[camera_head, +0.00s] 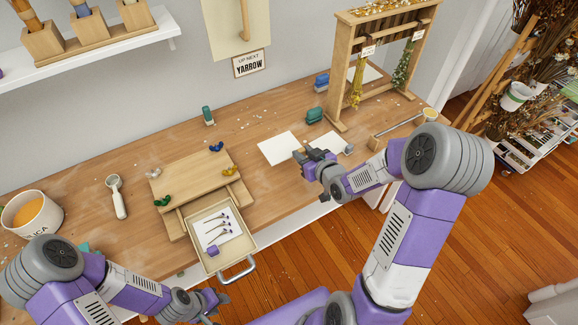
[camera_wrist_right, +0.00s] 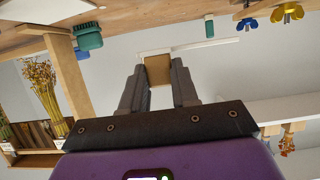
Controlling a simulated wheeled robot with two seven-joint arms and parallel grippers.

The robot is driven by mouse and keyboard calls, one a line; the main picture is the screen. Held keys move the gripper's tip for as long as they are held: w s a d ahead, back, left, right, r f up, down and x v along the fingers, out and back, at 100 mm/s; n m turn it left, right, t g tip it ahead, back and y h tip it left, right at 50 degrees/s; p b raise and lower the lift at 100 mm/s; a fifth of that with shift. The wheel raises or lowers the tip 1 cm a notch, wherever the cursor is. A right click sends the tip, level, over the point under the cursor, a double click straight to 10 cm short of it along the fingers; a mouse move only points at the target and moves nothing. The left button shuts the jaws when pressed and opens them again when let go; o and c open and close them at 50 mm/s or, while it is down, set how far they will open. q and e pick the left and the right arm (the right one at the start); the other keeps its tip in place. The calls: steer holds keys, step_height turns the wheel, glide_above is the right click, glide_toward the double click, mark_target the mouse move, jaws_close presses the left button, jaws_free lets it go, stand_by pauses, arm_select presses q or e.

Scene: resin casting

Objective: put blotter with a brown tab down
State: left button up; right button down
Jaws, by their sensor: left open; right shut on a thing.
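My right gripper (camera_head: 303,157) is low over the worktable, beside the right edge of a white sheet (camera_head: 280,148). In the right wrist view its fingers (camera_wrist_right: 158,85) are shut on a brown tab (camera_wrist_right: 157,68). I cannot tell clearly whether the white sheet is the blotter joined to that tab, or whether it touches the table. A second pale sheet (camera_head: 332,141) lies just behind the gripper, partly hidden by it. My left gripper (camera_head: 207,303) is open and empty in front of the table, below the drawer.
An open drawer (camera_head: 250,244) holds small purple-tipped stems on white paper. A wooden board (camera_head: 185,180) with green, blue and yellow wing nuts stands behind it. A green block (camera_head: 314,116) and a wooden rack (camera_head: 337,75) with hanging flowers stand behind the sheets. Table between board and sheet is mostly clear.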

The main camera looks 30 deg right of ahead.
mark_target(302, 179)
step_height(302, 179, down, 9)
steer(key=shift+f+b, duration=0.15)
steer(key=shift+b, duration=1.05)
steer(key=shift+f, duration=0.1)
steer(key=c, duration=1.3)
jaws_free()
steer(key=shift+f+b, duration=0.1)
steer(key=shift+b, duration=0.2)
steer(key=o, duration=0.5)
steer(key=shift+c, duration=0.2)
